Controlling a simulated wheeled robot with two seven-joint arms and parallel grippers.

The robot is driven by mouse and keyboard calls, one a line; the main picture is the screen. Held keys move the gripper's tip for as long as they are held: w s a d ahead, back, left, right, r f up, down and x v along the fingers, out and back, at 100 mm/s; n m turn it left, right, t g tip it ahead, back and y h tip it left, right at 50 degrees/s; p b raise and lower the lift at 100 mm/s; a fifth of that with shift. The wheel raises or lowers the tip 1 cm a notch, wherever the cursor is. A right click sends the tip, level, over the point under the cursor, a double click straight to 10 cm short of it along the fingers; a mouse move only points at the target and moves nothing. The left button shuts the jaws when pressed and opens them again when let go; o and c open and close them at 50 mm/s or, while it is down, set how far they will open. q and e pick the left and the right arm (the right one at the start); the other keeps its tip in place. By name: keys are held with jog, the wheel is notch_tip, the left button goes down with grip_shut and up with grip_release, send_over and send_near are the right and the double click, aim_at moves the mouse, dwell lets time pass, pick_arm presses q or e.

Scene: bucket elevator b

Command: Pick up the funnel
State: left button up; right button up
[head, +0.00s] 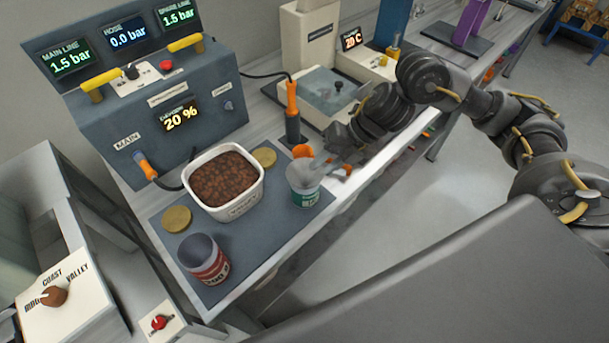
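An orange piece (302,151), which may be the funnel, shows on the bench just behind the cup with the green label. More orange shows beside my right gripper's fingers, and I cannot tell whether it is the same object. My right gripper (337,162) comes in from the right, low over the bench's front edge, close beside the orange parts. Its grey fingers are small and overlap the cup's rim in the picture, so their opening and any contact are unclear. My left gripper is out of view.
The cup with the green label (305,190), a white tub of brown pellets (231,211) and a red-labelled cup (209,264) stand on a dark mat (262,236). An orange-handled tool (292,100) stands behind. A grey control box (150,118) is at the back left.

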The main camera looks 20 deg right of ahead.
jog(key=shift+a+f, duration=0.1)
jog(key=shift+f, duration=0.05)
grip_shut()
dwell(0.4)
notch_tip(320, 180, up, 18)
jog(key=p, duration=0.7)
jog(key=shift+r, duration=0.25)
dwell(0.7)
